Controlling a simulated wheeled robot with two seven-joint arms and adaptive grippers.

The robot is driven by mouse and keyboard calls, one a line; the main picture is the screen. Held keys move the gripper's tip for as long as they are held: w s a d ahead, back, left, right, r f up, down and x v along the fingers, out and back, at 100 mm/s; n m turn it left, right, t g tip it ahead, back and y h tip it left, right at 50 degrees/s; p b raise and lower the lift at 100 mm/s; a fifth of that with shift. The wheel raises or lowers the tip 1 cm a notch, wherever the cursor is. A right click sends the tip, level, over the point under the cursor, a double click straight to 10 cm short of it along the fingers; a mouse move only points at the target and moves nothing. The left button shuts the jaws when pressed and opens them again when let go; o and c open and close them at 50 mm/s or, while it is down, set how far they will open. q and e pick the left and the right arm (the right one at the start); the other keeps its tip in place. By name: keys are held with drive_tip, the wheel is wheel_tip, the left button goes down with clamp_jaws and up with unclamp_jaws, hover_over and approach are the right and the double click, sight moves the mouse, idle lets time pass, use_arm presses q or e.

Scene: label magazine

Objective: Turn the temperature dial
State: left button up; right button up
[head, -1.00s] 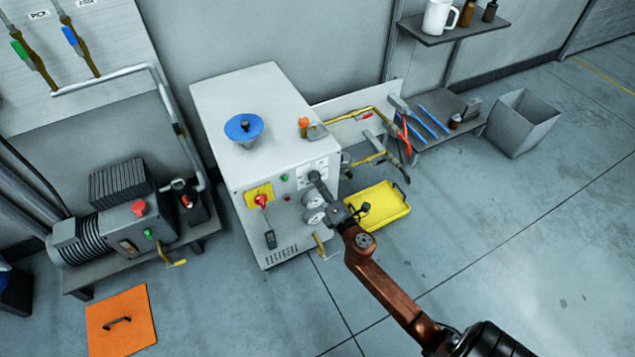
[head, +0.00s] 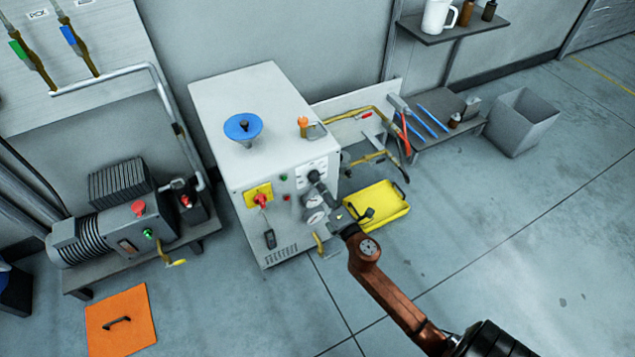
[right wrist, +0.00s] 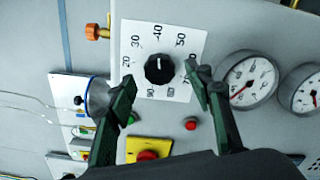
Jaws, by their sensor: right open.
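The temperature dial is a black round knob (right wrist: 159,70) on a white scale plate (right wrist: 184,40) with numbers around it. In the right wrist view its white mark points up, close to the 40. In the head view the dial (head: 315,176) is on the upper right of the white cabinet's front. My right gripper (head: 338,203) is in front of the dial and open. In the right wrist view its two dark fingers (right wrist: 160,88) stand apart, one on each side of the knob, with no clear contact. My left gripper is not in view.
Two round gauges (right wrist: 248,80) are beside the dial plate, near the right finger. A red button (right wrist: 190,124) and a yellow plate with a red knob (head: 261,199) are close by. A yellow tray (head: 385,205) lies on the floor behind my gripper. Open floor is to the right.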

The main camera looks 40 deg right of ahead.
drive_tip(key=v, duration=0.9)
drive_tip(key=shift+s, duration=0.3)
